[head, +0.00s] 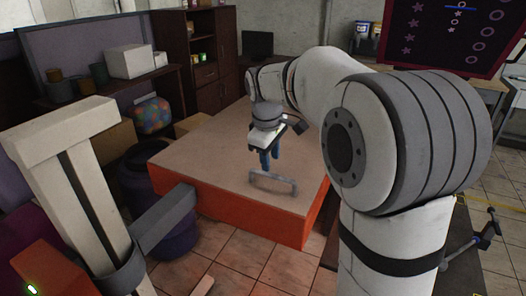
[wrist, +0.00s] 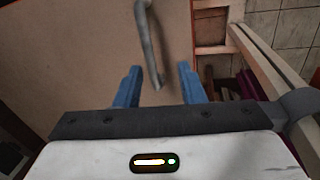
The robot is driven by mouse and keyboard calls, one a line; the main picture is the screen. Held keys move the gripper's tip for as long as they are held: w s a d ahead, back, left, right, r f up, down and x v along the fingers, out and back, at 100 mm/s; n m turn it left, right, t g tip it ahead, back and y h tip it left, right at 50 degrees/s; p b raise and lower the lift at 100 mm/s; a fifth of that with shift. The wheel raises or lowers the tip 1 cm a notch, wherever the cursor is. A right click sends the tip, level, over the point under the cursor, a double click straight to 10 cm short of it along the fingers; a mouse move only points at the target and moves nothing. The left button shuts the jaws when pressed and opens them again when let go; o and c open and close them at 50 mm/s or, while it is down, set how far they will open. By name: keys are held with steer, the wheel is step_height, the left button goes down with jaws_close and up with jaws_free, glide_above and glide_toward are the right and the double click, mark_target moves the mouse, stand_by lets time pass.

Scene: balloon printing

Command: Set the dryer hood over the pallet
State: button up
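A large box-like body, which I take for the dryer hood (head: 215,160), has a flat tan top and orange-red sides. A grey bar handle (head: 273,184) stands on its top near the front. My gripper (head: 268,163) points down over the top, just behind the handle in the head view. No pallet can be made out.
A dark bin (head: 165,195) stands against the box's left side. Shelving (head: 200,50) and a desk with boxes are behind on the left. A dark panel with star and ring marks (head: 450,30) is at the back right.

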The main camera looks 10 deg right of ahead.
mark_target(270, 174)
steer(key=shift+n, duration=0.5)
steer(key=w+f, duration=0.1)
steer(key=f, duration=0.1)
steer(key=w+f+p, duration=0.1)
steer(key=f, duration=0.1)
steer(key=w+f, duration=0.1)
steer(key=f, duration=0.1)
steer(key=shift+w+d+f, duration=0.25)
steer(key=shift+f, duration=0.15)
steer(key=shift+c, duration=0.3)
jaws_close()
